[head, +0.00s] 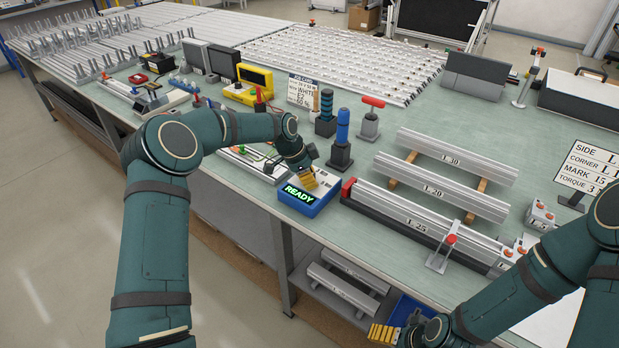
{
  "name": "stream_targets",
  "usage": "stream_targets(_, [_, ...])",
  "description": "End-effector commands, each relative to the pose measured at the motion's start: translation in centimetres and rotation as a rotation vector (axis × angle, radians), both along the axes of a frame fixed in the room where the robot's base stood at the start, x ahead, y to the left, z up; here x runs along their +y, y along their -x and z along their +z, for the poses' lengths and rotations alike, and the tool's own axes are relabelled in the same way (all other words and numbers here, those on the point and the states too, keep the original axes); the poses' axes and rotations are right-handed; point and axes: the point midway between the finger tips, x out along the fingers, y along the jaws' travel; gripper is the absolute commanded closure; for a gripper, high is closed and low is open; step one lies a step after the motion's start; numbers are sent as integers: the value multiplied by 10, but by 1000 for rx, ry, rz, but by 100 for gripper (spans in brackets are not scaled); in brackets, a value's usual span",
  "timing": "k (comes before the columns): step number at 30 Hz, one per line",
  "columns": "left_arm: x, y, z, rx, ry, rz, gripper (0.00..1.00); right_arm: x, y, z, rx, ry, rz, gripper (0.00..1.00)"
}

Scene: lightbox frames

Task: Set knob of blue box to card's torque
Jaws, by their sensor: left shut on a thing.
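The blue box (312,207) sits at the table's front edge, its green display reading READY. My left gripper (304,180) reaches down over the top of the box, its yellow fingers shut on the knob, which the fingers hide. The knob's setting cannot be read. A white card (588,172) stands at the right with lines SIDE, CORNER, MARK 15 and TORQUE; the torque figure starts with 3 and the rest is hard to read. My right gripper (384,333) is low at the bottom, in front of the table; its finger gap is unclear.
Metal profiles (437,191) marked L 30, L 20 and L 25 lie right of the box. Screwdriver-like tools, one blue-handled (342,128) and one red-handled (371,115), stand behind it. A job card (301,91) stands further back. A blue bin (410,312) is below the table edge.

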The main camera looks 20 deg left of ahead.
Motion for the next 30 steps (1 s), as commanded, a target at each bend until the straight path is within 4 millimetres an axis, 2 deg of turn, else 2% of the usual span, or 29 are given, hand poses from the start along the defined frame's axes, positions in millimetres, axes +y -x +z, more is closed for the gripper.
stream_targets(9, [-2, 1, -2, 4, 2, -3, 100, 0, 0, 0, 0, 0, 0, 5])
stream_targets(10, [-2, 1, -2, 4, 2, -3, 56, 0, 0, 0, 0, 0, 0, 5])
stream_targets(12, [-2, 1, -2, 4, 2, -2, 36, 0, 0, 0, 0, 0, 0, 5])
stream_targets(23, [1, 1, 2, 1, 0, 0, 36, 0, 0, 0, 0, 0, 0, 5])
stream_targets(26, [4, 2, 12, -1, 1, 1, 36, 0, 0, 0, 0, 0, 0, 5])
stream_targets(30, [13, 6, 35, -2, -1, 1, 36, 0, 0, 0, 0, 0, 0, 5])
